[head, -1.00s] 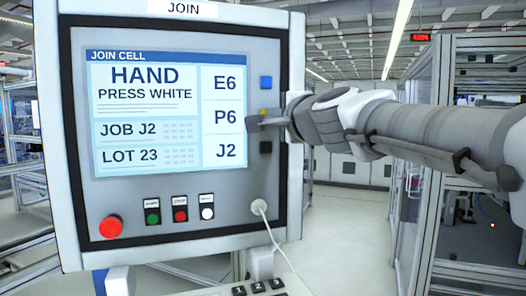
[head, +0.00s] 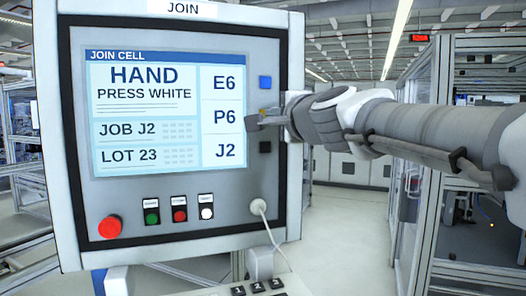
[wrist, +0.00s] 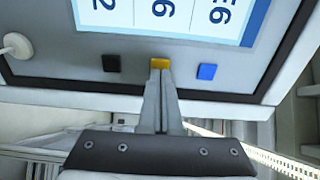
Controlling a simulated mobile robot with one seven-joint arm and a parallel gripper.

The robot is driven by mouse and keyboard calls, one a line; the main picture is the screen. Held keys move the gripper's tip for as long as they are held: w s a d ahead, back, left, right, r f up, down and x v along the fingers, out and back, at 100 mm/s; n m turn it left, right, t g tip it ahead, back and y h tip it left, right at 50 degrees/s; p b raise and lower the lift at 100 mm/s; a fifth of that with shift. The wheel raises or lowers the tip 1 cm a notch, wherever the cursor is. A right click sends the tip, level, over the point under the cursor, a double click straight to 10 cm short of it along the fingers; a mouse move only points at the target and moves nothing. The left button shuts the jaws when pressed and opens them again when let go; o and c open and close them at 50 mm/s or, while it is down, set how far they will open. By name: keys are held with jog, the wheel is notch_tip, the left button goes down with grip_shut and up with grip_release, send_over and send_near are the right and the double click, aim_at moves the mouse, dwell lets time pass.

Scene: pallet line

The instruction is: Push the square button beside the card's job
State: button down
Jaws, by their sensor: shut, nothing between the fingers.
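The panel screen (head: 150,118) reads "JOB J2", "LOT 23" and "HAND PRESS WHITE". Its right column lists E6, P6 and J2 from top to bottom. A blue square button (head: 265,82) is beside E6 and a black square button (head: 265,147) is beside J2. The yellow square button (wrist: 160,63) is beside P6 and mostly hidden by my gripper in the head view. My gripper (wrist: 160,70) is shut and empty, its tips at the yellow button's edge in the wrist view. I cannot tell whether they touch it. The black button (wrist: 111,63) is left of the tips there.
Below the screen are a red mushroom button (head: 110,226) and small green (head: 152,218), red (head: 180,215) and white (head: 207,212) round buttons. A cable plug (head: 258,206) sits at the panel's lower right. A metal frame (head: 440,150) stands at the right.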

jog(key=shift+x, duration=1)
dwell(0.3)
jog(key=shift+v, duration=2.5)
jog(key=s+d+f+n+g+h, duration=0.2)
jog(key=s+d+f+n+g, duration=0.1)
jog(key=s+f, duration=0.5)
jog(key=s+d+f+n+g+h, duration=0.2)
jog(key=s+d+f+n+g, duration=0.2)
jog(key=s+f, duration=0.5)
jog(key=s+d+f+n+g+h, duration=0.2)
jog(key=s+d+f+n+g, duration=0.2)
jog(key=f, duration=1.4)
jog(key=s+d+n, duration=0.2)
jog(key=s+d, duration=0.1)
jog(key=s, duration=0.1)
jog(key=shift+s+d+n+h, duration=0.2)
jog(key=shift+n+h, duration=0.1)
jog(key=shift+h, duration=0.1)
